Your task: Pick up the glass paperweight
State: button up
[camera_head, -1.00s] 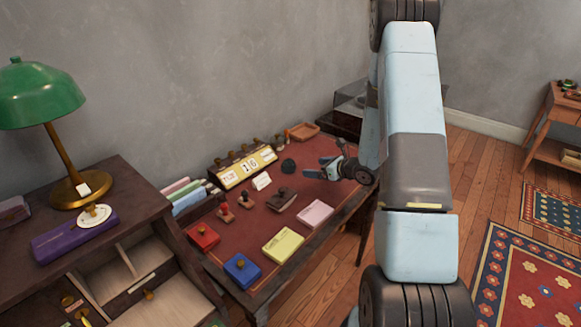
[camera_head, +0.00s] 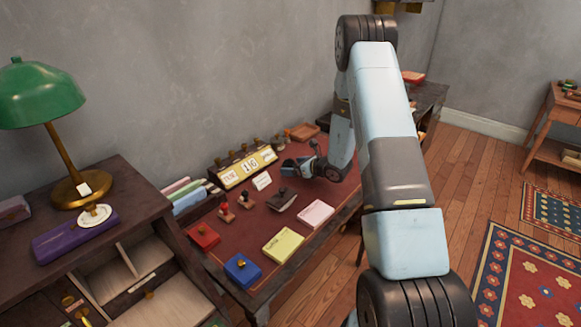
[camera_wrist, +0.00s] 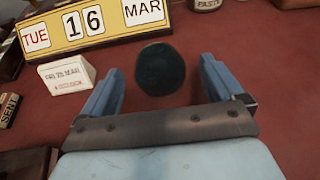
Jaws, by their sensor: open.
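The glass paperweight shows in the wrist view as a dark, blue-green round ball (camera_wrist: 161,68) on the red desk top. My gripper (camera_head: 294,167) is open and low over the desk. In the wrist view its two blue fingers (camera_wrist: 160,66) stand on either side of the ball, with a gap on each side. The ball appears between the fingertips, nearer the left finger than the right. I cannot tell exactly how far below or ahead of them it is. In the head view my gripper hides the ball.
A yellow calendar block (camera_head: 247,166) stands behind the gripper. A small white card (camera_wrist: 67,74) stands left of the ball. Stamps, a dark blotter (camera_head: 281,201), a pink pad (camera_head: 316,213) and a yellow pad (camera_head: 283,245) lie nearer. A wooden tray (camera_head: 302,131) is at the back.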

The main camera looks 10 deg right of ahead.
jog(key=shift+x, duration=0.85)
jog(key=c, duration=1.3)
